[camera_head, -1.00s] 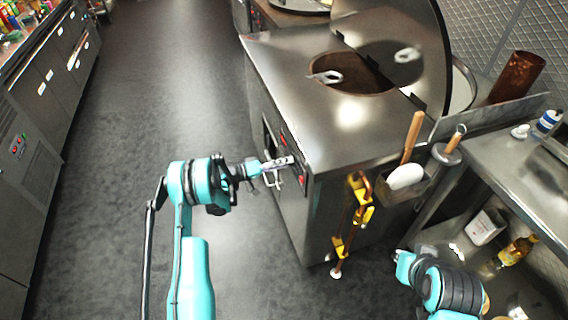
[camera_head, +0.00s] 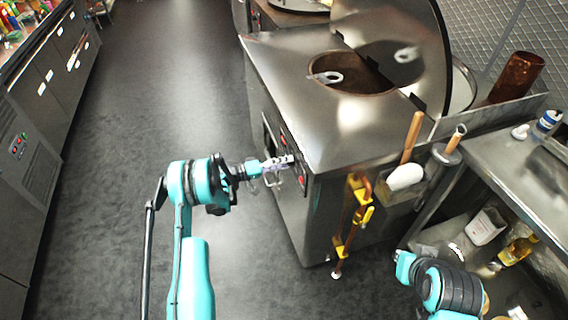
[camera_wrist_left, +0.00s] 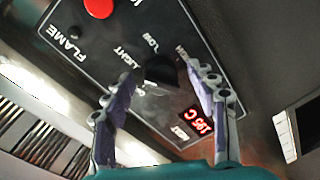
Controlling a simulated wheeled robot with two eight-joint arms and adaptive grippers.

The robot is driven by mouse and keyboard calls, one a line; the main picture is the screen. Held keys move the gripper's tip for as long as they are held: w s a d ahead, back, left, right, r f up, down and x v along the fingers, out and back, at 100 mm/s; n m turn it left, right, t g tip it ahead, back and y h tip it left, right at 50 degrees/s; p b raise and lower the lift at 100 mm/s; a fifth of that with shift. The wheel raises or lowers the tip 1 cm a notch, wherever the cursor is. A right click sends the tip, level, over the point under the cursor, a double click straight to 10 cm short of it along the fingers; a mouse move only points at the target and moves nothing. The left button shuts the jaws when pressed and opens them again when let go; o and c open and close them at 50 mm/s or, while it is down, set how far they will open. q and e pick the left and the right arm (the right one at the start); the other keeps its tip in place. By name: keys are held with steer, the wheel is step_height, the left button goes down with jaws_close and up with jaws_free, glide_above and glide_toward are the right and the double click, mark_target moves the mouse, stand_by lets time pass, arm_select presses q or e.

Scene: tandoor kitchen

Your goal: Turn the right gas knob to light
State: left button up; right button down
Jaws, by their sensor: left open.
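A black gas knob (camera_wrist_left: 160,70) sits on a dark control panel (camera_wrist_left: 75,60) in the left wrist view, among the labels LIGHT, LOW and HIGH. My left gripper (camera_wrist_left: 157,84) is open, with one finger on each side of the knob. Whether the fingers touch it I cannot tell. In the head view the left gripper (camera_head: 280,165) is at the panel on the front of the steel tandoor (camera_head: 330,200) and hides the knob.
The panel also carries a red button (camera_wrist_left: 98,7) and a lit red display (camera_wrist_left: 196,124). The floor (camera_head: 150,110) to the left is clear.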

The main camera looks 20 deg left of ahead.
arm_select(q)
steer(key=v, duration=1.2)
